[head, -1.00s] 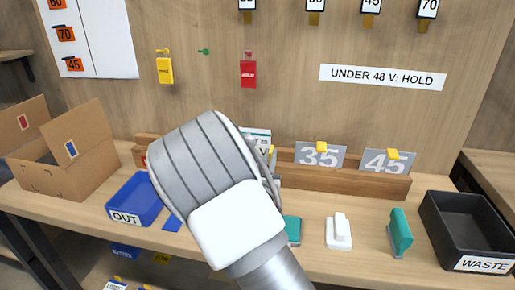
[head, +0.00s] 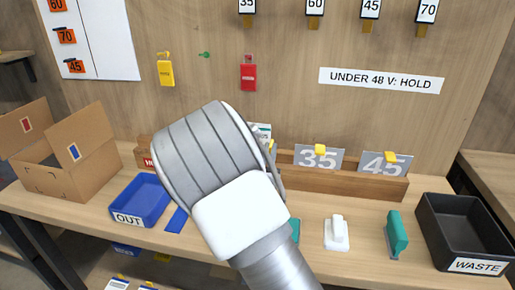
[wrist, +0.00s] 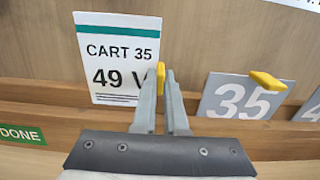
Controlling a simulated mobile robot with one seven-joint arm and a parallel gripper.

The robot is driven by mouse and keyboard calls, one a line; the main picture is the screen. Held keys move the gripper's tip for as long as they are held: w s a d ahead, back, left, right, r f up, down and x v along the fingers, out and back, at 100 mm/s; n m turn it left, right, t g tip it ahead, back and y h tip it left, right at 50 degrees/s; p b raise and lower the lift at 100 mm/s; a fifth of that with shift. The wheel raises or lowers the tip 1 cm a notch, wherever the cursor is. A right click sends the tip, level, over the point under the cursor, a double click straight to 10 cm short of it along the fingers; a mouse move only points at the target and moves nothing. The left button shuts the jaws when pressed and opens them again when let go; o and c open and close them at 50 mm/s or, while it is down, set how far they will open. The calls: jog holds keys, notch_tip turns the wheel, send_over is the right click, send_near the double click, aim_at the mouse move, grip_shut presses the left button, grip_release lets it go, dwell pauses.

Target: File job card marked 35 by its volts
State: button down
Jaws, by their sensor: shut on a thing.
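In the wrist view, the white job card (wrist: 118,50) has a green top stripe and reads "CART 35" and "49 V". My gripper (wrist: 162,75) is shut on the card at its right edge. The card is upright in front of the back board, its lower edge near the wooden rack. A yellow tab shows right by the fingertips. In the head view my gripper (head: 268,140) is mostly hidden behind my wrist, and only a bit of the card (head: 262,129) shows. The grey "35" plate (wrist: 238,98) stands in the rack to the right.
The wooden rack (head: 345,178) also holds a grey "45" plate (head: 384,165). A green "DONE" label (wrist: 22,134) is at left. A sign (head: 381,80) reads "UNDER 48 V: HOLD". The blue OUT tray (head: 160,203) stands left, the black WASTE bin (head: 440,240) right.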

jog(key=shift+r, duration=0.4)
jog(key=shift+s+p, duration=0.1)
jog(key=shift+p, duration=0.25)
jog(key=shift+s+r, duration=0.1)
jog(key=shift+r, duration=0.15)
jog(key=shift+s+a+r+p, duration=0.25)
jog(key=shift+s+r+p, duration=0.75)
jog(key=shift+s+p, duration=0.3)
